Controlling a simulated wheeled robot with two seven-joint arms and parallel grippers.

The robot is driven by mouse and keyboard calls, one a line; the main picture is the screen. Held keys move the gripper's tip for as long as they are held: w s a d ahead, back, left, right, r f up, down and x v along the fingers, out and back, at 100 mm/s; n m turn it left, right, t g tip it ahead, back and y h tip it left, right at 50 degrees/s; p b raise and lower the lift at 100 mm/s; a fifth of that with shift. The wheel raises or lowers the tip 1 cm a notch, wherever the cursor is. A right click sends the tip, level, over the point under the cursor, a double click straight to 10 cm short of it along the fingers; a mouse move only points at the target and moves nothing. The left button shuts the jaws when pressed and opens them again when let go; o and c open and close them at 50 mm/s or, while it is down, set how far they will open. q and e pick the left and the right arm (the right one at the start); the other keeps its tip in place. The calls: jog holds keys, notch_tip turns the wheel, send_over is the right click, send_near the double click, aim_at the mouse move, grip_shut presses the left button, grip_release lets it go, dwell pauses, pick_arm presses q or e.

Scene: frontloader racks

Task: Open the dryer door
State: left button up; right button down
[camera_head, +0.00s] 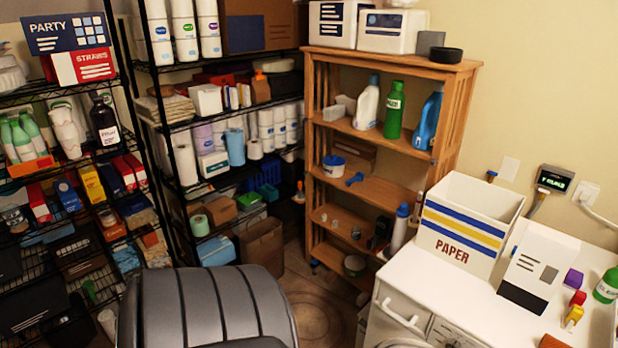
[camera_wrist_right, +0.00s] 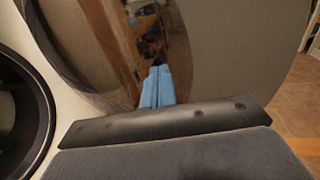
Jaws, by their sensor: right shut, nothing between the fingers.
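The white machine (camera_head: 460,290) stands at the lower right of the head view, with only its top and upper front showing. In the right wrist view, a large round glossy door panel (camera_wrist_right: 225,50) fills the upper middle. A dark round opening or window with a black rim (camera_wrist_right: 45,110) shows at the left edge, with white machine front (camera_wrist_right: 75,100) between them. I cannot tell how far the door stands open. My right gripper (camera_wrist_right: 158,70) has its blue fingers shut and empty, in front of the glossy panel; contact is unclear. My left gripper is in neither view.
A white PAPER box (camera_head: 462,225), a white carton (camera_head: 535,262) and small coloured items stand on the machine. A wooden shelf (camera_head: 385,140) with bottles is behind it. Black wire racks (camera_head: 135,130) line the left. Some floor (camera_head: 315,300) is clear before the shelf.

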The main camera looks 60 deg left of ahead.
jog(key=w+d+b, duration=0.1)
jog(key=d, duration=0.9)
jog(key=w+p+v, duration=0.1)
jog(key=v, duration=0.6)
jog(key=shift+a, duration=0.6)
dwell(0.7)
